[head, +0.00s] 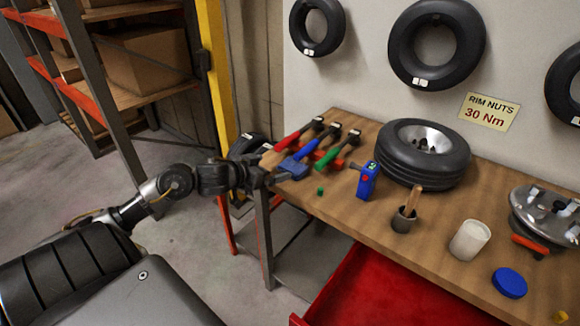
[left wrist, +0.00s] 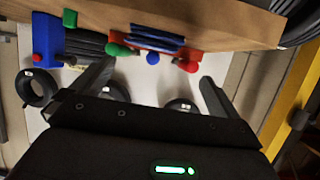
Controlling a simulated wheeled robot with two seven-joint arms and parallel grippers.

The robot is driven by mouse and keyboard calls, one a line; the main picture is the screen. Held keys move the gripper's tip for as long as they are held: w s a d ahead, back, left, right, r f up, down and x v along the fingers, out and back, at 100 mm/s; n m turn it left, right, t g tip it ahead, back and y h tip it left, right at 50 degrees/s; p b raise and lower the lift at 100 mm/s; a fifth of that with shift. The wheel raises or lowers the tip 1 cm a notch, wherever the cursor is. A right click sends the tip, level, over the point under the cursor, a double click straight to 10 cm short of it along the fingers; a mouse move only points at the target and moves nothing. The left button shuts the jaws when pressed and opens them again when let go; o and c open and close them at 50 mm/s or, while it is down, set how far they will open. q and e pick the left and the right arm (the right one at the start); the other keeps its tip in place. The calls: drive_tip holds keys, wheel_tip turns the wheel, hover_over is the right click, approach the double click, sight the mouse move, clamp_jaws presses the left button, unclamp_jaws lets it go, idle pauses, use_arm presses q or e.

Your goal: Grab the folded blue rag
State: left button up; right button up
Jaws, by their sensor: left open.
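The folded blue rag (head: 293,168) lies on the wooden workbench (head: 330,210) near its left front corner. In the left wrist view the rag (left wrist: 158,38) shows edge-on as dark blue layers, beyond the fingertips. My left gripper (head: 268,178) is at the bench's left edge, just left of the rag. Its two fingers stand apart in the left wrist view (left wrist: 152,88) with nothing between them. The gripper and the rag look apart, though the head view does not show the gap clearly. My right gripper is not in view.
Red, blue and green-handled tools (head: 325,158) lie behind the rag. A small green block (head: 320,191), a blue device (head: 367,181) and a tyre (head: 425,153) stand to its right. An open red drawer (head: 380,290) sticks out below the bench.

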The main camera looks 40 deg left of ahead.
sight(291, 166)
use_arm(q)
drive_tip(key=x, duration=0.2)
drive_tip(key=d+x, duration=0.1)
drive_tip(key=x, duration=0.2)
drive_tip(key=shift+r, duration=0.2)
drive_tip(key=shift+a, duration=0.15)
drive_tip(key=shift+f+x, duration=0.15)
drive_tip(key=shift+x, duration=1.2)
drive_tip(key=shift+f+x, duration=0.15)
drive_tip(key=shift+x, duration=1.2)
drive_tip(key=shift+s, duration=0.15)
drive_tip(key=c, duration=0.9)
